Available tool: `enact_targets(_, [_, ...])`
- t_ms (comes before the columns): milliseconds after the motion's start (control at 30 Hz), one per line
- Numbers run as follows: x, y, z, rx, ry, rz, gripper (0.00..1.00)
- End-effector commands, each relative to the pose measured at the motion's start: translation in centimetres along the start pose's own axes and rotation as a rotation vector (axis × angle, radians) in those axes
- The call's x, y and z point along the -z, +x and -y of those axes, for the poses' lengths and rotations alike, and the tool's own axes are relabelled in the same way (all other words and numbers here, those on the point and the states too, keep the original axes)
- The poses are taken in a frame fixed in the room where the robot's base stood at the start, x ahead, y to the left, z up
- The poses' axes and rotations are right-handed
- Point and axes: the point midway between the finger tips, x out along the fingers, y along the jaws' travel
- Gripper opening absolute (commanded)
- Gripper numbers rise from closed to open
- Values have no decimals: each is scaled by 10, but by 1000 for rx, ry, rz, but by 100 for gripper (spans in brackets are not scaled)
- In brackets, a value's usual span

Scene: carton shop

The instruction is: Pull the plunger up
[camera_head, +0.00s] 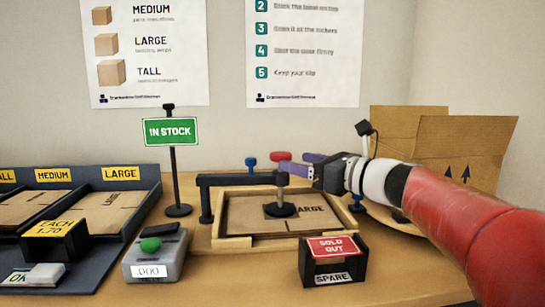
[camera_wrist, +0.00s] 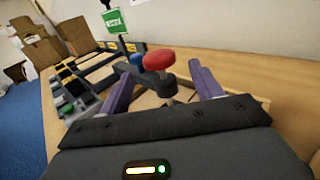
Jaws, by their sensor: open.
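The plunger has a red knob (camera_head: 281,156) on a grey rod, with a round dark foot (camera_head: 282,210) low over a flat carton marked LARGE (camera_head: 308,212). Its rod passes through a black bracket arm (camera_head: 235,180). My gripper (camera_head: 292,164) comes in from the right, its purple fingers open and close to the upper rod, just below the knob. In the wrist view the red knob (camera_wrist: 158,59) shows between the spread fingers (camera_wrist: 163,76), with nothing clamped. I cannot tell whether a finger touches the rod.
The carton lies in a wooden tray (camera_head: 258,244). A SOLD OUT/SPARE holder (camera_head: 335,262) stands in front. A grey counter box with a green button (camera_head: 155,258) and an IN STOCK sign (camera_head: 170,131) stand left. Blue knobs (camera_head: 251,162) and an open carton (camera_head: 465,150) are nearby.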

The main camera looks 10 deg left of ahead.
Motion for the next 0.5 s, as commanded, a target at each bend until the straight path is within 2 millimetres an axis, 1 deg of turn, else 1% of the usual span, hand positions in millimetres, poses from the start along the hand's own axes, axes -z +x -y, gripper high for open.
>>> enact_targets(33, [0, 10, -1, -5, 2, 0, 64])
enact_targets(100, [0, 22, -1, -6, 1, 0, 64])
enact_targets(300, [0, 50, -1, -5, 1, 0, 64])
enact_targets(500, [0, 61, -1, -2, 0, -1, 64])
